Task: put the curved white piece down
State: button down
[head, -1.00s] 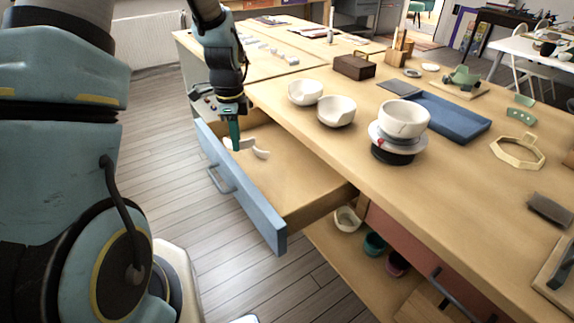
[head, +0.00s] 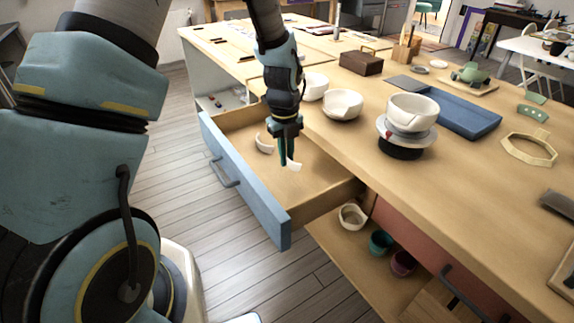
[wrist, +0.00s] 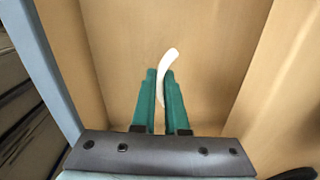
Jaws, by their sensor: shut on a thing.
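My gripper (head: 283,160) is over the open blue-fronted drawer (head: 325,182), its green fingers pointing down. In the wrist view the curved white piece (wrist: 168,62) runs up from between the two fingers (wrist: 160,98). I cannot tell whether it touches the drawer floor.
The drawer floor right of my gripper is bare. White bowls (head: 342,104) and a stacked bowl (head: 411,112) stand on the worktop (head: 350,145) beside the drawer, near my arm. A blue tray (head: 462,119) lies further right. Cups (head: 380,242) sit on the shelf below.

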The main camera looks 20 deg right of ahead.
jog(key=shift+f, duration=1.95)
jog(key=shift+f, duration=0.1)
jog(key=c, duration=0.9)
grip_release()
jog(key=shift+c, duration=0.2)
